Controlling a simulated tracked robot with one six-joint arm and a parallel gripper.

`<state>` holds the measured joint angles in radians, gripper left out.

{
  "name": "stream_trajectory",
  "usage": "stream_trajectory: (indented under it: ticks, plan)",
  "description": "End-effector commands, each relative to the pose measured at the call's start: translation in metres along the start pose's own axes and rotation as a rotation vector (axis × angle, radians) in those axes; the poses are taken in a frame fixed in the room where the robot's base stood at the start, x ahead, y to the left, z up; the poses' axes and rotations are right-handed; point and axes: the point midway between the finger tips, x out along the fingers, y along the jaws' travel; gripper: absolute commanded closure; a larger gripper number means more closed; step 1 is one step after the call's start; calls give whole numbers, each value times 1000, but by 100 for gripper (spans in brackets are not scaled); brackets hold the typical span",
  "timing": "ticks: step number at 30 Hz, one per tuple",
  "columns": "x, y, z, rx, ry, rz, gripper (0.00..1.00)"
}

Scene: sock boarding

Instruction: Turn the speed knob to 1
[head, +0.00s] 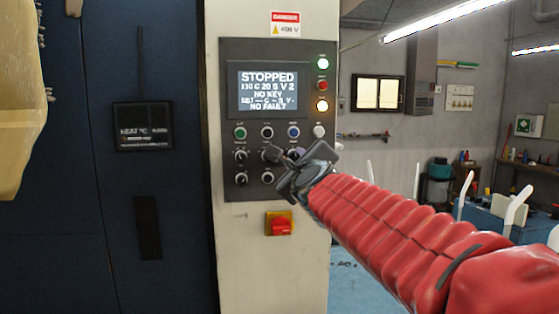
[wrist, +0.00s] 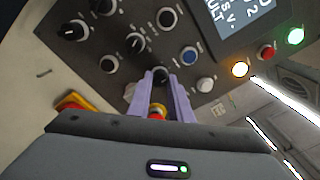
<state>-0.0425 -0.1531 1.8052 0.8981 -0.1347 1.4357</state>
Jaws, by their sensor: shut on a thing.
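The control panel (head: 229,100) carries a lit display (head: 268,91) reading STOPPED, 130 C 20 S V 2, NO KEY and NO FAULT; its setting line is partly hard to read. In the wrist view, the two purple fingers of my gripper (wrist: 161,92) are shut on a dark round knob (wrist: 160,74). This knob sits below the blue button (wrist: 190,56), at the right of the middle row. Its pointer and scale are mostly hidden by the fingers. Knob labels are too small to read, so I cannot confirm which is the speed knob.
Other knobs stand close by, at the middle row's centre (wrist: 136,43) and in the bottom row (wrist: 109,64). A white button (wrist: 205,84) is near the right finger. A red switch on yellow (head: 279,223) sits below the panel. A red-yellow part (wrist: 157,112) shows between the fingers.

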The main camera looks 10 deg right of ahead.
Motion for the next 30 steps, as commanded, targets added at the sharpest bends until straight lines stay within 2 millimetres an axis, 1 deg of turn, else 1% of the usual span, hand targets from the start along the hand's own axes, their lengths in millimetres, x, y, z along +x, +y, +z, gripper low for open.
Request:
stream_trajectory:
  ticks: [8,24,30]
  plan:
    - [0,4,-1,-122,-5,2,100]
    - [0,5,-2,-563,-25,-16,100]
    - [0,5,-2,-688,-31,-20,100]
